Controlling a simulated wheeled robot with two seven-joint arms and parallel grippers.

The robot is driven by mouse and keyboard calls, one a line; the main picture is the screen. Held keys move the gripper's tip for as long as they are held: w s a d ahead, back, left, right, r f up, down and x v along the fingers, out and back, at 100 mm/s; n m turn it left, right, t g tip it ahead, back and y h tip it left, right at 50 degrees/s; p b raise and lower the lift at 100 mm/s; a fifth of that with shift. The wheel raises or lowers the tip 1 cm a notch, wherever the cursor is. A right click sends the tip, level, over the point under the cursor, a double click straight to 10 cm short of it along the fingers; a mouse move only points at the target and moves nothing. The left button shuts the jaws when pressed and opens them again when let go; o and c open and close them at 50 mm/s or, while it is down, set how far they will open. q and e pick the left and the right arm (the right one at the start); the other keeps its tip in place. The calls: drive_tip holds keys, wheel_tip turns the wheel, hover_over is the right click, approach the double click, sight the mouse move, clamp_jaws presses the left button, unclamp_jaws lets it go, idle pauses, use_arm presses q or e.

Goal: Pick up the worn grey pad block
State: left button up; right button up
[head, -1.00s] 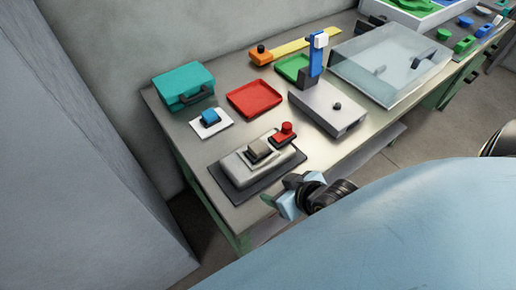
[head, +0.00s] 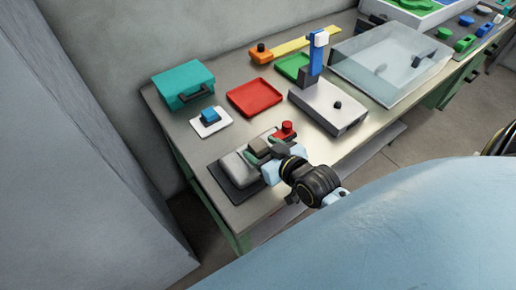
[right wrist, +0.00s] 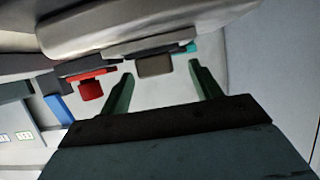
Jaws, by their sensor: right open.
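The worn grey pad block (head: 257,146) sits on top of the light grey, rounded machine (head: 233,166) near the table's front left. My right gripper (head: 268,154) is over the machine, close to the block, and partly hides it and the machine. In the right wrist view the right gripper (right wrist: 160,78) is open, with one finger to each side of the block (right wrist: 154,66). The block shows just beyond the fingertips, and I see nothing held. My left gripper is not in view.
A red knob (head: 287,129) stands close beside the block. A blue block on a white plate (head: 211,127), a red tray (head: 256,98) and a teal case (head: 184,86) lie behind. A grey box with a blue post (head: 330,107) stands to the right.

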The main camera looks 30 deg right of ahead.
sight(258, 144)
drive_tip(key=shift+x, duration=2.75)
drive_tip(key=shift+d, duration=0.2)
drive_tip(key=shift+c, duration=0.3)
drive_tip(key=c, duration=1)
drive_tip(key=shift+r, duration=0.15)
drive_tip(key=shift+c, duration=0.2)
